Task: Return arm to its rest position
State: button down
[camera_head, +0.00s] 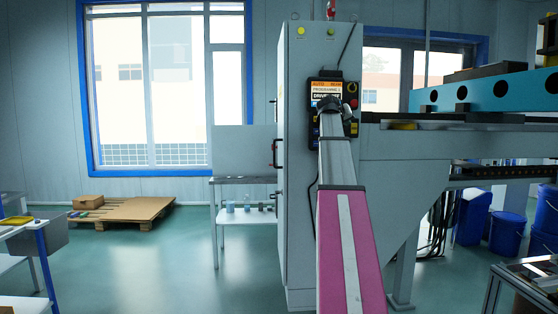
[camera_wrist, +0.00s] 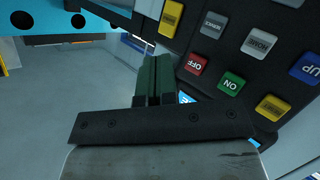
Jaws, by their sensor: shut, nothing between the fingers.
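My arm (camera_head: 345,235), pink and grey, stretches forward from the bottom of the head view to the black control panel (camera_head: 323,84) on the grey cabinet. My gripper (camera_wrist: 155,72) is shut and empty, its dark green fingers side by side in the wrist view. The panel also fills the upper right of the wrist view (camera_wrist: 233,62), tilted and with upside-down labels. The fingertips are close to its edge, left of the red OFF button (camera_wrist: 194,64) and green ON button (camera_wrist: 231,84). I cannot tell if they touch the panel. In the head view the wrist hides the panel's lower part.
The grey cabinet (camera_head: 300,210) stands directly ahead. A machine with a blue beam (camera_head: 490,95) extends to its right. Blue bins (camera_head: 508,230) stand at the right. A pallet (camera_head: 125,212) with a box lies at the left back.

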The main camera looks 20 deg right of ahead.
jog(key=a+f+n+g+y, duration=0.15)
jog(key=a+f, duration=0.55)
jog(key=f, duration=0.7)
jog(key=a+f+n+y, duration=0.1)
jog(key=a+f+y, duration=0.2)
jog(key=a+f, duration=0.75)
jog(key=a+f+n+g+y, duration=0.1)
jog(key=a+f+y, duration=0.2)
jog(key=f, duration=1.5)
jog(key=s+a+f+g+y, duration=0.1)
jog(key=s+a+f, duration=0.6)
jog(key=f, duration=0.3)
jog(key=s+a+f+n+g+y, duration=0.1)
jog(key=s+a+f+g+y, duration=0.1)
jog(key=s+a+f, duration=0.6)
jog(key=s+a+f+n+g+y, duration=0.1)
jog(key=s+a+f+g, duration=0.1)
jog(key=s+a+f, duration=0.5)
notch_tip(320, 180, down, 5)
jog(key=shift+s+a+f+y, duration=0.1)
jog(key=shift+s+a+y, duration=0.25)
jog(key=shift+a, duration=0.15)
jog(key=shift+d+g, duration=0.1)
jog(key=shift+g, duration=0.15)
